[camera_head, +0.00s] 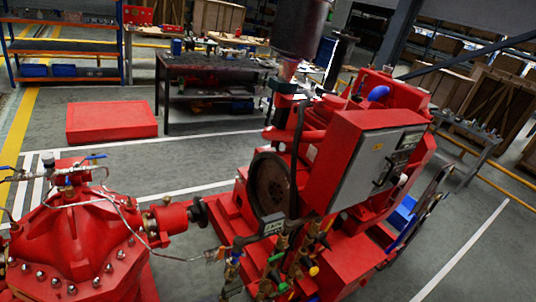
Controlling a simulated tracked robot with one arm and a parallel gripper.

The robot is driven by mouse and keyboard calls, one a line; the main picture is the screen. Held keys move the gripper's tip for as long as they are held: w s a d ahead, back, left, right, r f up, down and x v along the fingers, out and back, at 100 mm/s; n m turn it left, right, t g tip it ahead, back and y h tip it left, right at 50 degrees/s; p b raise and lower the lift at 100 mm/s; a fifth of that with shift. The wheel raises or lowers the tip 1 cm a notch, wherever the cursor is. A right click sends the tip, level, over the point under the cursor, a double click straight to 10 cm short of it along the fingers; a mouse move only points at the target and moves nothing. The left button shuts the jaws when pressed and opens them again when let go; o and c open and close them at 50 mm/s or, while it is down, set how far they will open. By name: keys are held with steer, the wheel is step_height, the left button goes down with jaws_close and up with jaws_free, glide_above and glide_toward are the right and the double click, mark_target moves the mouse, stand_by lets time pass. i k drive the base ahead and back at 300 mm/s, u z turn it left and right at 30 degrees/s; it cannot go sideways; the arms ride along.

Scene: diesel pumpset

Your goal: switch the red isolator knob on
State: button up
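The red diesel pumpset (325,165) stands right of the middle, seen from above and tilted. A red control cabinet with a grey door (362,168) is mounted on it. The door carries a yellow label and dark fittings along its right side, seen at a steep angle. I cannot make out the red isolator knob. Several small valves with coloured handles (290,265) cluster at the bottom centre, in front of the set. My gripper does not show in this view.
A red pump casing (75,240) fills the lower left. A dark cylinder (300,28) rises above the set. A red block (111,122) lies on the floor, left of a dark workbench (210,75). Shelves and wooden crates line the back. Grey floor is clear at lower right.

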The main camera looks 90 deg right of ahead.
mark_target(363, 281)
steer(key=u, duration=0.35)
steer(key=k, duration=2.85)
steer(key=z, duration=1.85)
steer(key=i, duration=0.65)
steer(key=z, duration=0.15)
